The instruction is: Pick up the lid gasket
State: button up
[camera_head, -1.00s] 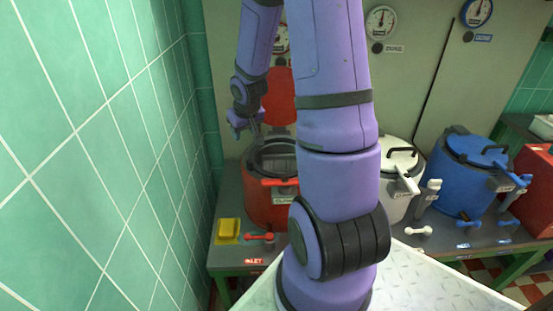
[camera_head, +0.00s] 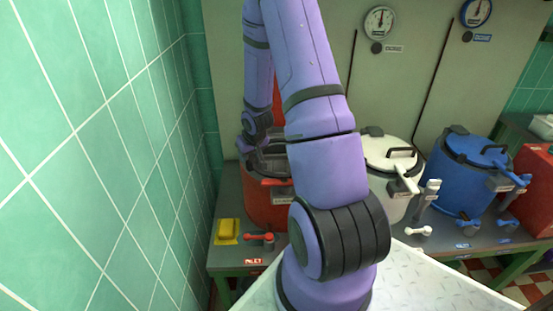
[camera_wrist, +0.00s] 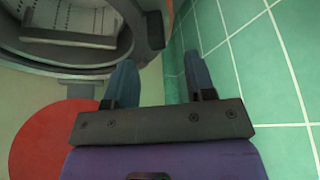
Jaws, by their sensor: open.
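The red kettle (camera_head: 262,206) stands open at the left end of the bench, its dark rim partly behind my arm. In the wrist view its grey rim (camera_wrist: 62,72) is at the upper left, with a perforated light part inside. I cannot tell a separate lid gasket from the rim in these frames. My gripper (camera_wrist: 160,82) is open and empty, with a clear gap between its two blue-grey fingers. It is beside the kettle mouth, with the green wall on the other side. In the head view its fingers cannot be made out.
A yellow block (camera_head: 227,229) and a red-handled valve (camera_head: 259,238) are at the bench's front left. The white kettle (camera_head: 391,152) and the blue kettle (camera_head: 462,170) stand to the right. The green tiled wall (camera_head: 95,150) is close on the left. A red disc (camera_wrist: 50,140) shows in the wrist view.

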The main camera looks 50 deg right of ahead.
aim_at(249, 161)
jog(key=shift+s+x, duration=0.2)
jog(key=shift+x, duration=2.4)
jog(key=shift+d, duration=0.15)
grip_shut()
